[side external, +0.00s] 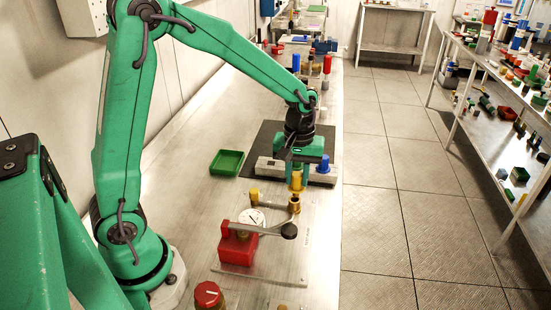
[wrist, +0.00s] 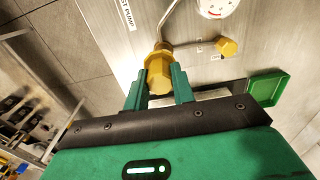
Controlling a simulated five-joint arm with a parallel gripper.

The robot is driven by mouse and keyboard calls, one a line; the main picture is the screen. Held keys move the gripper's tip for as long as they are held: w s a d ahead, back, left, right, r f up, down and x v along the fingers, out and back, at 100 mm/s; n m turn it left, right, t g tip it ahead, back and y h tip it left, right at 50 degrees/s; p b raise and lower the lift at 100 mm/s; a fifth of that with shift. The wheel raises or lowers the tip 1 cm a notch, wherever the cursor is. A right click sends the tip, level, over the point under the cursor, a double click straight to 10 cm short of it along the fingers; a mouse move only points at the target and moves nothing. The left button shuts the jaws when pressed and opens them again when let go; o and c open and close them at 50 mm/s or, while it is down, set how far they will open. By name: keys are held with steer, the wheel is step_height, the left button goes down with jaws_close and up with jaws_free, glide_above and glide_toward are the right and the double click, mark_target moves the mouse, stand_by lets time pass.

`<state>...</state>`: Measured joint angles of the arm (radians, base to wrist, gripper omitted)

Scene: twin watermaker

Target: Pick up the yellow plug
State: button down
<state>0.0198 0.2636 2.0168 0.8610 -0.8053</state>
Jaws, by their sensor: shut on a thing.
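My gripper (side external: 297,170) points down over the test pump plate, and it also shows in the wrist view (wrist: 158,88). Its two green fingers are shut on a yellow hexagonal plug (wrist: 158,75), one finger on each side. The plug also shows below the fingers in the side view (side external: 297,183). A brass fitting (side external: 294,204) stands directly under the plug; I cannot tell whether the two still touch.
A red pump body (side external: 238,244) with a white gauge (side external: 251,217) and a lever with a black knob (side external: 289,231) stand in front. A green tray (side external: 227,162) lies to the left.

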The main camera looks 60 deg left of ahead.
steer(key=s+d+r, duration=0.5)
steer(key=d+r, duration=0.1)
steer(key=d, duration=0.3)
steer(key=shift+s, duration=0.2)
steer(key=shift+r, duration=0.1)
steer(key=c, duration=1.7)
jaws_free()
steer(key=shift+c, duration=0.2)
jaws_close()
steer(key=w+a+f+n, duration=0.1)
steer(key=a+n, duration=0.8)
steer(key=a, duration=0.4)
steer(key=w+a+n, duration=0.1)
steer(key=a+n, duration=0.8)
steer(key=a, duration=0.5)
steer(key=shift+w+a+f, duration=0.3)
steer(key=shift+f, duration=0.05)
